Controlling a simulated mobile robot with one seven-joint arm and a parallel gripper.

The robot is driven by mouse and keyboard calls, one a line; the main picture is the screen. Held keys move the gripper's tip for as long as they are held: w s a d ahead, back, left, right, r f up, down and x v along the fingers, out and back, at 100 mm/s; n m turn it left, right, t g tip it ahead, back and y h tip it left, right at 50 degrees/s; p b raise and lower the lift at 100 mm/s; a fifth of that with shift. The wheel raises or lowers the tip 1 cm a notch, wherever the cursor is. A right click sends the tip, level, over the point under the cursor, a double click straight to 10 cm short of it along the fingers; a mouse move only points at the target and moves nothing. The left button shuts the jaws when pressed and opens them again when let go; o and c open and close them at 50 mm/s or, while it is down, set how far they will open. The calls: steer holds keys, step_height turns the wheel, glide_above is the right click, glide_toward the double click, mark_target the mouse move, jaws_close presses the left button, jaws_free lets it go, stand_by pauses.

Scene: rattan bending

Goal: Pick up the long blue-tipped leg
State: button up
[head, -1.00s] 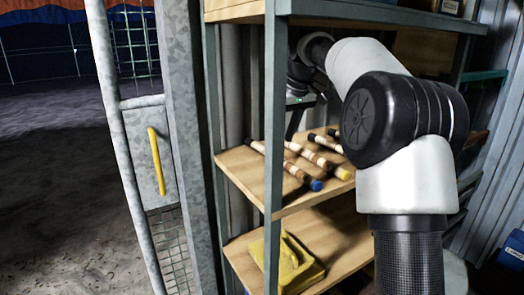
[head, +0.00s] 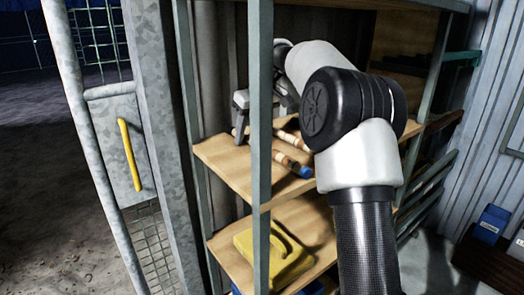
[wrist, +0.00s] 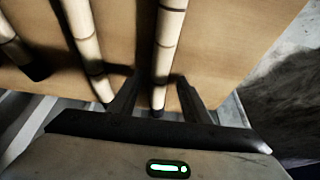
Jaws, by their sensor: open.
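The blue-tipped leg (head: 290,161) lies on the wooden middle shelf in the head view, its blue end toward the front; the shelf post hides part of it. My gripper (head: 241,124) is at the left part of that shelf, partly behind the post. In the wrist view my gripper (wrist: 160,98) is open, with one pale, dark-banded leg (wrist: 167,50) running between its two fingers. No blue tip shows there, so I cannot tell from that view which leg it is. A second leg (wrist: 85,42) lies just outside the left finger.
A third leg (wrist: 14,45) lies farther left in the wrist view. The grey shelf post (head: 260,110) stands in front of the shelf (head: 222,158). A yellow object (head: 262,252) sits on the lower shelf. A mesh gate with a yellow handle (head: 130,155) is at left.

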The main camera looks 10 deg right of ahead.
jaws_close()
steer(key=shift+r, duration=0.15)
